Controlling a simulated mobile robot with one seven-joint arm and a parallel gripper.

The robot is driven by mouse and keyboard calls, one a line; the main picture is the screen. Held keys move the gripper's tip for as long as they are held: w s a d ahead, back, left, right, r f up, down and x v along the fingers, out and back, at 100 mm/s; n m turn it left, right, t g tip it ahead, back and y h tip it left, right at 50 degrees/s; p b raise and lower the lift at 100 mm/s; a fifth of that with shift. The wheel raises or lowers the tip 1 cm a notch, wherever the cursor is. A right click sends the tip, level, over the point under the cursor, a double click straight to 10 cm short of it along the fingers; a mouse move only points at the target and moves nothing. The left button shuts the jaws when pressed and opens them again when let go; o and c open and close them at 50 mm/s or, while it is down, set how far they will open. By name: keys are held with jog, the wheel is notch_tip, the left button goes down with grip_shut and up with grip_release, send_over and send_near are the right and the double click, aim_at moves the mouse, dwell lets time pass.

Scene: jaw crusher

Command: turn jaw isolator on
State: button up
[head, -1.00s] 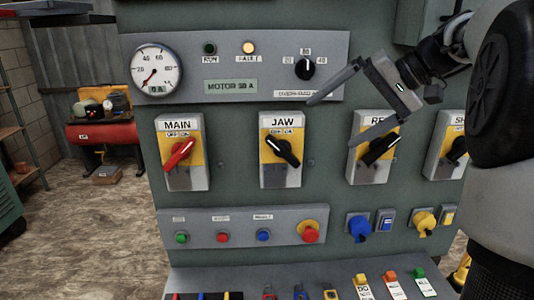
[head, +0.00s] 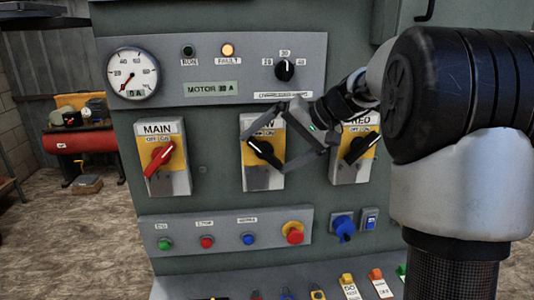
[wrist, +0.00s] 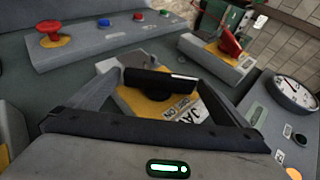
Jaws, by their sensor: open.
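The jaw isolator (head: 262,178) is a grey and yellow box with a black rotary handle (head: 264,153), in the middle of the panel in the head view. The handle slants from upper left to lower right. My gripper (head: 266,150) is open in front of it, one finger above and one below right of the handle. In the wrist view the black handle (wrist: 160,82) lies between the spread fingers, with part of the "JA" label (wrist: 188,115) showing. I cannot tell whether the fingers touch it. My gripper partly hides the label in the head view.
The main isolator (head: 160,160) with a red handle is to the left, and another black-handled isolator (head: 360,148) is close on the right. A push-button strip (head: 228,232) lies below. The gauge (head: 132,74) and lit fault lamp (head: 228,50) are above.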

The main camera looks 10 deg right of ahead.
jog(key=shift+x, duration=0.8)
jog(key=c, duration=0.9)
